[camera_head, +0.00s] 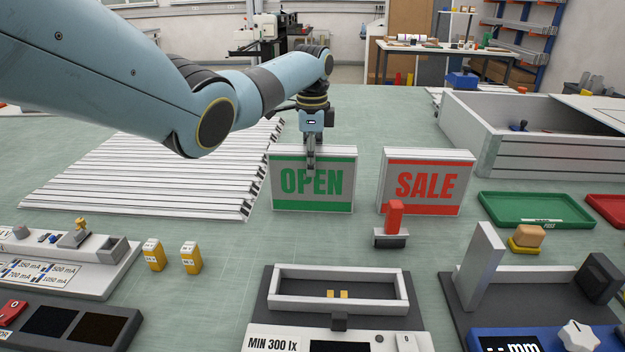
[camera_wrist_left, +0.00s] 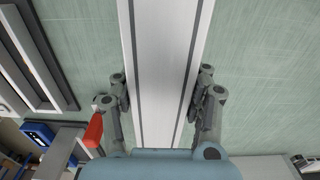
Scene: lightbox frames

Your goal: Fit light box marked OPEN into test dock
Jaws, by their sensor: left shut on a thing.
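The light box marked OPEN (camera_head: 318,203), with grey face, green bands and green letters, stands upright towards the back middle of the table. My left gripper (camera_head: 311,160) is over its top edge, shut on it from front and back. The left wrist view shows the box's pale top (camera_wrist_left: 165,60) between the two fingers. The test dock (camera_head: 290,301), a pale rectangular frame on a dark base with a MIN 300 lx label, is at the front middle. It is empty but for two small brass contacts. My right gripper is not in view.
A SALE light box (camera_head: 427,182) stands close to the right. A red-handled tool (camera_head: 393,220) stands between it and the dock. Two yellow blocks (camera_head: 154,255) lie left of the dock.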

